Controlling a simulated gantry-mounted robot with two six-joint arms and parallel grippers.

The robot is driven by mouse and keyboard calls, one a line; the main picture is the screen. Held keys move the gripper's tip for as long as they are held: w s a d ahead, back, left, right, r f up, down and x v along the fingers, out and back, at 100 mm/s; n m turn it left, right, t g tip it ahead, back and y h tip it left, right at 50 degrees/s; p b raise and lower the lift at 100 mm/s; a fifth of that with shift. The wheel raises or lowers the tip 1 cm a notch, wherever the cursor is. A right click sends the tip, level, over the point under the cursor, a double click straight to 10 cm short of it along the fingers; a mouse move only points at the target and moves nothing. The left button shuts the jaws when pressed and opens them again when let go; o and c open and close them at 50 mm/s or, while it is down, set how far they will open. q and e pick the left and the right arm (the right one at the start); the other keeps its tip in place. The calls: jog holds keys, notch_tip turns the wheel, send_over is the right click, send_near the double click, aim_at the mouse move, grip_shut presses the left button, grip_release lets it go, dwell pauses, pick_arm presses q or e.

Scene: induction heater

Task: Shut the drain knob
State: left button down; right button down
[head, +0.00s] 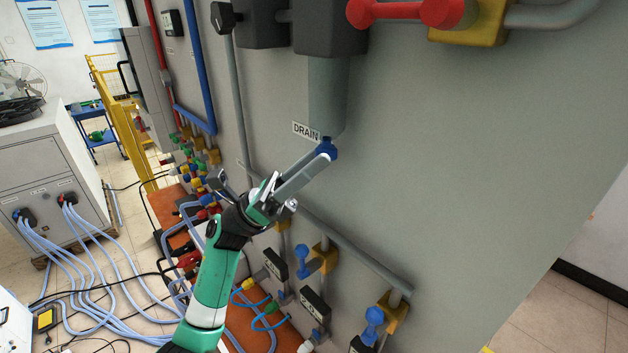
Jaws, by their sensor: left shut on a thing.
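A small blue knob (330,147) sits at the lower end of a grey vertical drain pipe (327,90), beside a white label reading DRAIN (306,132) on the grey panel. My green and black left arm reaches up from the bottom left. My left gripper (322,154) has its long grey fingers at the blue knob, shut on it. The fingertips cover part of the knob, so its exact turn angle is hard to tell. My right gripper is out of view.
Red handles on a yellow valve (466,24) stick out at the top. Blue-handled valves (373,322) and pipes line the lower panel. Blue hoses (95,280) run over the floor from a grey cabinet (40,165) at left. The panel right of the knob is bare.

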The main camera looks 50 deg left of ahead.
pick_arm(q)
jog(key=shift+g+h, duration=0.3)
jog(key=shift+g, duration=0.1)
jog(key=shift+c, duration=2.4)
grip_release()
